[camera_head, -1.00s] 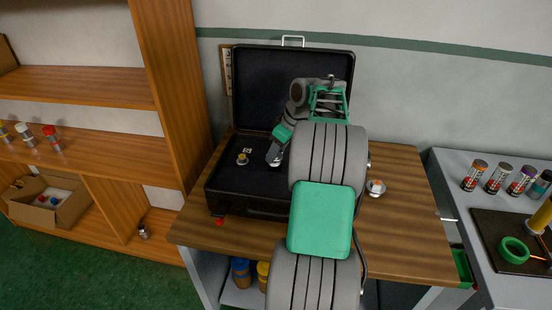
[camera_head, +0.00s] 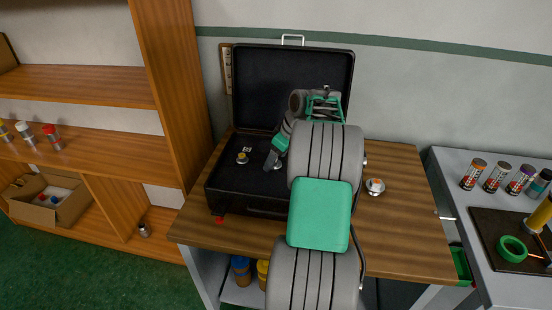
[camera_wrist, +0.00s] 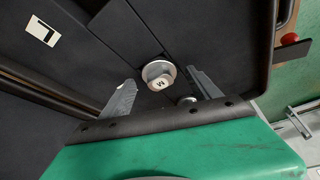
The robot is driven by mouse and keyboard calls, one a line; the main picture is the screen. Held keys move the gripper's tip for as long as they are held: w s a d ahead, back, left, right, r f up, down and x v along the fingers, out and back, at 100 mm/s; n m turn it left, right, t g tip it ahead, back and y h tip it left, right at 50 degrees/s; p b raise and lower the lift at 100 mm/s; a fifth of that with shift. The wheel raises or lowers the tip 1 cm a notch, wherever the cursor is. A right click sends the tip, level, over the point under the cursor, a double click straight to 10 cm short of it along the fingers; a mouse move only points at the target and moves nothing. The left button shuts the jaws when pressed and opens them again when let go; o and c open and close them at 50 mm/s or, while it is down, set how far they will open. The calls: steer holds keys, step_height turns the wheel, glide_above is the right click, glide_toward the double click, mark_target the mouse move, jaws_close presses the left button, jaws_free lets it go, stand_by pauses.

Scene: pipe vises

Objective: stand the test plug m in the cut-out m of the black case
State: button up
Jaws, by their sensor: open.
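The open black case (camera_head: 222,188) stands on the wooden table with its lid raised. In the wrist view, a pale round plug marked with what looks like an M (camera_wrist: 158,75) is on the case's dark floor, between the fingertips. Its lower part is hidden, so I cannot tell how deep it sits. My gripper (camera_head: 271,164) is open over the case; in the wrist view its fingers (camera_wrist: 163,78) are spread on both sides of the plug, with gaps showing. A small round metal thing (camera_wrist: 187,100) is partly hidden by the gripper's body.
Another plug with a yellowish top (camera_head: 242,158) stands in the left of the case. An L label (camera_wrist: 42,32) lies on the case's floor.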

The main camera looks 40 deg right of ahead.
steer(key=p+v, duration=0.1)
steer(key=v, duration=1.1)
steer(key=w+a+r+m, duration=0.1)
steer(key=a, duration=1)
steer(key=w+a+r, duration=0.1)
steer(key=w+a, duration=0.1)
steer(key=a, duration=0.8)
steer(key=s+a+f+m, duration=0.1)
steer(key=s+a+f, duration=0.3)
steer(key=s+a, duration=0.4)
steer(key=s+a+f+h, duration=0.1)
steer(key=s+a+f, duration=0.3)
steer(key=s+a, duration=0.3)
steer(key=shift+s+a+m+g, duration=0.3)
steer(key=shift+s+a+m, duration=0.1)
steer(key=shift+a, duration=0.4)
